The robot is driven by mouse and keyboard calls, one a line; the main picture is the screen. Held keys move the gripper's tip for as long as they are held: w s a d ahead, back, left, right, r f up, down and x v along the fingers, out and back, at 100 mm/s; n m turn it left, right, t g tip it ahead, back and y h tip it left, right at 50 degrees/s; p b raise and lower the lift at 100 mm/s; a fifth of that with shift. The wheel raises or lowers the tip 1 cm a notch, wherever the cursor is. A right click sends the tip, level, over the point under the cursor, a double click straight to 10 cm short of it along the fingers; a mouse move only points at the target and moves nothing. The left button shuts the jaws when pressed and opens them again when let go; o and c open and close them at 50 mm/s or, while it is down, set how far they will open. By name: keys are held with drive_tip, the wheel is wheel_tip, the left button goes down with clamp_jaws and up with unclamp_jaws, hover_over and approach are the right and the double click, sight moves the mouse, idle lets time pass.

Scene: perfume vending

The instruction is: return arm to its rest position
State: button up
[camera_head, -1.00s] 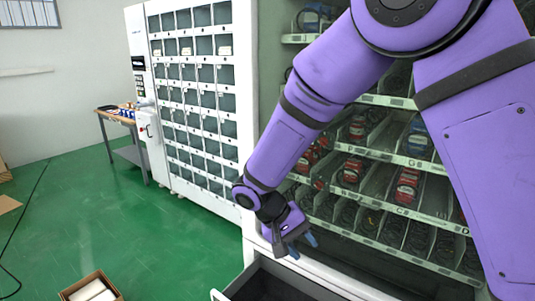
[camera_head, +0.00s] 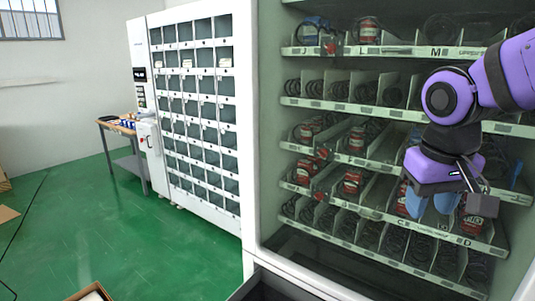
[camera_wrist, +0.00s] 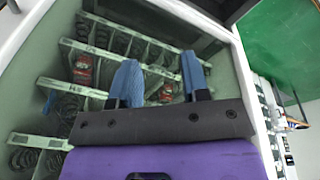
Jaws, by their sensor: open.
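My purple gripper (camera_head: 433,203) is in the head view at the right, in front of the lower shelves of the open vending machine (camera_head: 250,130). Its blue fingers point down and stand apart with nothing between them. In the wrist view, my gripper (camera_wrist: 160,85) also shows its two blue fingers spread and empty, with shelves behind them. The arm comes in from the right edge and hides part of the shelves.
Shelves hold wire coils and red cans (camera_head: 352,181). An open drawer (camera_head: 290,284) juts out at the bottom. A white locker cabinet (camera_head: 195,110) and a table (camera_head: 120,127) stand left. A cardboard box (camera_head: 92,292) lies there.

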drive_tip(key=s+d+r+t+y, duration=0.1)
drive_tip(key=s+d+r+t, duration=0.2)
drive_tip(key=s, duration=0.5)
drive_tip(key=shift+s+d, duration=0.4)
drive_tip(key=shift+d, duration=0.15)
